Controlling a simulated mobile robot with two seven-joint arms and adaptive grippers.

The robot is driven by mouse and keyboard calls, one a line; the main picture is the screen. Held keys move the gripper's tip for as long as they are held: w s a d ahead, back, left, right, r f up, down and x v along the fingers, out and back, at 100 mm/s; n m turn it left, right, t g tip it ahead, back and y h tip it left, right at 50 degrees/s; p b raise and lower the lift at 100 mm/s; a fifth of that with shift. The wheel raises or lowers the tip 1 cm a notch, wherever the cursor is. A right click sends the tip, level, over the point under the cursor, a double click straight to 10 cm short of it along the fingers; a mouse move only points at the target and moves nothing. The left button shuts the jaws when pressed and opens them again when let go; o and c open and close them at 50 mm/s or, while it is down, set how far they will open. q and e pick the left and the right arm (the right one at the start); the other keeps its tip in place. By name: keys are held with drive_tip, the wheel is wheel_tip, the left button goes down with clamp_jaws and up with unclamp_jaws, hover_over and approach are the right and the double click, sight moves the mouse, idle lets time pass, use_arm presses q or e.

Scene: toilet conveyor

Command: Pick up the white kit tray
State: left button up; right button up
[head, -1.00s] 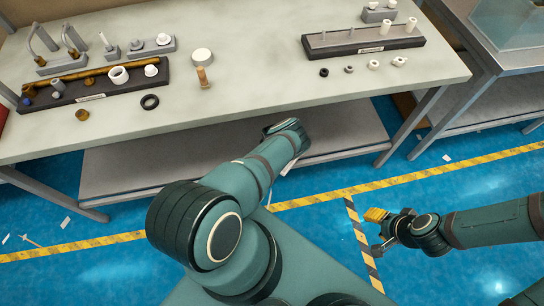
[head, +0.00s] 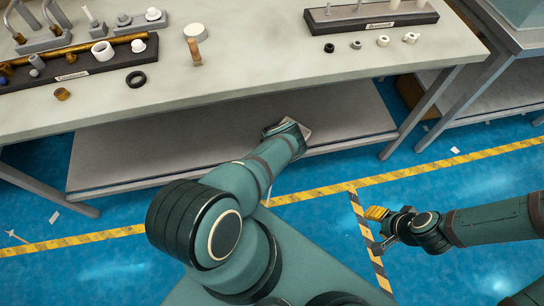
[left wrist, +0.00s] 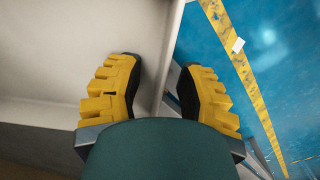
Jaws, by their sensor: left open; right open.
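I cannot make out a white kit tray for certain in either view. My left arm reaches to the front of the lower shelf (head: 240,130) of the workbench, and its wrist hides its fingers in the head view. In the left wrist view my left gripper (left wrist: 161,72) is open and empty. One yellow finger is over a pale flat surface with a straight edge, and the other is on the blue-floor side of that edge. My right gripper (head: 376,231) is open and empty over the floor at the right.
The workbench top (head: 260,65) carries a dark left rack (head: 75,72), a dark right rack (head: 370,22), a white-capped round part (head: 195,32) and several small rings. A second bench (head: 500,95) stands at the right. Floor between is open, with yellow-black tape (head: 320,192).

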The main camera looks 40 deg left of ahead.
use_arm(q)
drive_tip(key=shift+c, duration=0.3)
clamp_jaws()
drive_tip(key=shift+s, duration=0.15)
